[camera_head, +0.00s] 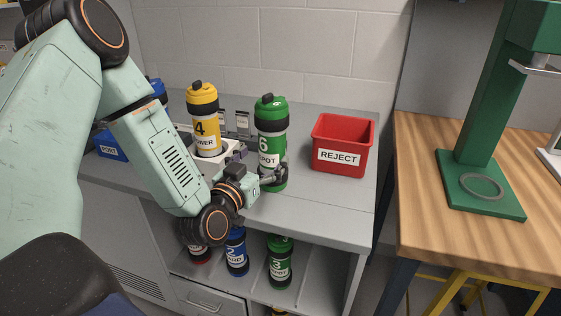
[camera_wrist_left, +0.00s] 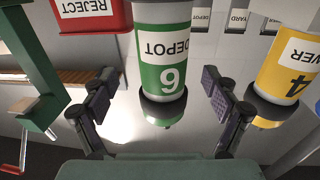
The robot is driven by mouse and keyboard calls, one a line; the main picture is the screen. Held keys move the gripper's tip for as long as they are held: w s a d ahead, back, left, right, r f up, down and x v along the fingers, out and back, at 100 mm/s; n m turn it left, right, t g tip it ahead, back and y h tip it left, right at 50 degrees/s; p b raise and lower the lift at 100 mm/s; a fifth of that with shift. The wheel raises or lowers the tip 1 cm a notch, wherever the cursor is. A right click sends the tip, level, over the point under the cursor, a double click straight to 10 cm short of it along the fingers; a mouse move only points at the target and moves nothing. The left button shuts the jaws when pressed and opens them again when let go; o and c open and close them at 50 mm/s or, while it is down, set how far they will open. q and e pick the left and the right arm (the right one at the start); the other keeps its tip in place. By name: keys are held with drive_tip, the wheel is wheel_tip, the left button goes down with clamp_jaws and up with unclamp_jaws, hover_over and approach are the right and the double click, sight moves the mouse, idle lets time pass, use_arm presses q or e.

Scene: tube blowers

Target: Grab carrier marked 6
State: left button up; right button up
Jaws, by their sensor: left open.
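The carrier marked 6 (camera_head: 270,135) is a green and grey cylinder with a white label reading DEPOT. It stands upright on the grey counter, and in the left wrist view the carrier (camera_wrist_left: 160,60) appears upside down, ahead and between the fingers. My left gripper (camera_head: 272,179) is at the carrier's lower part in the head view. In the left wrist view my left gripper (camera_wrist_left: 162,100) is open, with one finger on each side and a visible gap to the carrier. My right gripper is in neither view.
A yellow carrier marked 4 (camera_head: 203,120) stands left of the green one in a white holder. A red REJECT bin (camera_head: 342,146) sits to the right. More carriers, including green 3 (camera_head: 280,264) and blue 2 (camera_head: 236,253), are on the shelf below. A green stand (camera_head: 480,180) is on the wooden table.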

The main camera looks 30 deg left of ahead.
sight(265, 154)
use_arm(q)
drive_tip(key=shift+w, duration=0.5)
drive_tip(key=w, duration=0.1)
drive_tip(key=w+a, duration=0.1)
drive_tip(key=w, duration=0.1)
drive_tip(key=w+b, duration=0.1)
drive_tip(key=shift+w+a+f, duration=0.3)
drive_tip(key=shift+f, duration=0.1)
drive_tip(key=shift+w+d, duration=0.15)
drive_tip(key=shift+w, duration=0.05)
drive_tip(key=shift+d+r, duration=0.15)
drive_tip(key=shift+r, duration=0.05)
drive_tip(key=shift+a+f, duration=0.15)
drive_tip(key=shift+a, duration=0.05)
drive_tip(key=c, duration=0.3)
drive_tip(key=shift+d, duration=0.15)
drive_tip(key=c, duration=0.9)
drive_tip(key=shift+w, duration=0.1)
drive_tip(key=shift+c, duration=1.4)
